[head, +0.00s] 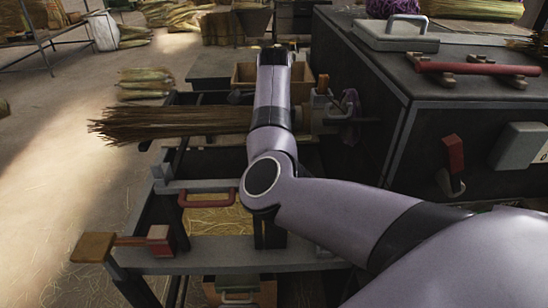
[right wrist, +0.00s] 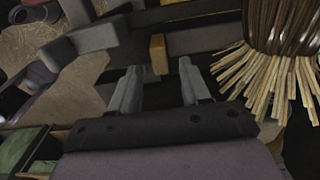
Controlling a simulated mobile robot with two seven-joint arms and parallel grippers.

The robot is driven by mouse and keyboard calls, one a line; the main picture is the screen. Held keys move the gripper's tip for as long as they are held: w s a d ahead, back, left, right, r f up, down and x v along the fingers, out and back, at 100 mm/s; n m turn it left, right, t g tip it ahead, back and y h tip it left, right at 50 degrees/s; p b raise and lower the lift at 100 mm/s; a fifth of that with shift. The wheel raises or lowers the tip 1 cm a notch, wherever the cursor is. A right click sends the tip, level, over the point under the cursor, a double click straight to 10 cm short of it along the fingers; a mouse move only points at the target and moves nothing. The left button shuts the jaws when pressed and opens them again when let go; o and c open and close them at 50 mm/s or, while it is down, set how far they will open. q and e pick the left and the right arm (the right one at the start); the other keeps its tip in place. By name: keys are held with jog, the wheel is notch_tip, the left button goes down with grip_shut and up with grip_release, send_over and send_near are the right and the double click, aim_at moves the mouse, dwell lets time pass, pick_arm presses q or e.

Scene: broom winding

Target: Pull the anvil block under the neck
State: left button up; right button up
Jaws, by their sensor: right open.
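A broom bundle (head: 165,122) lies level across the bench in the head view, its frayed brown end to the left. Its neck, to the right, is partly hidden behind my right arm. In the right wrist view a bundle with pale stem ends (right wrist: 285,75) shows at the upper right. My right gripper (right wrist: 159,66) is open and empty, with its fingers apart; a small wooden block (right wrist: 158,54) shows just beyond them. In the head view its fingers cannot be made out. A grey bar with a red handle (head: 207,201) is on the near bench. I cannot tell which part is the anvil block. My left gripper is out of view.
A wooden-ended lever (head: 92,247) with a reddish block (head: 160,240) sticks out at the near left. A dark cabinet (head: 375,90) fills the right, with a red-handled bar (head: 478,68) on top. The floor at the left (head: 60,150) is mostly clear.

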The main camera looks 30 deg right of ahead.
notch_tip(320, 180, down, 6)
jog(key=shift+s+p, duration=0.1)
jog(key=shift+p, duration=0.2)
grip_shut()
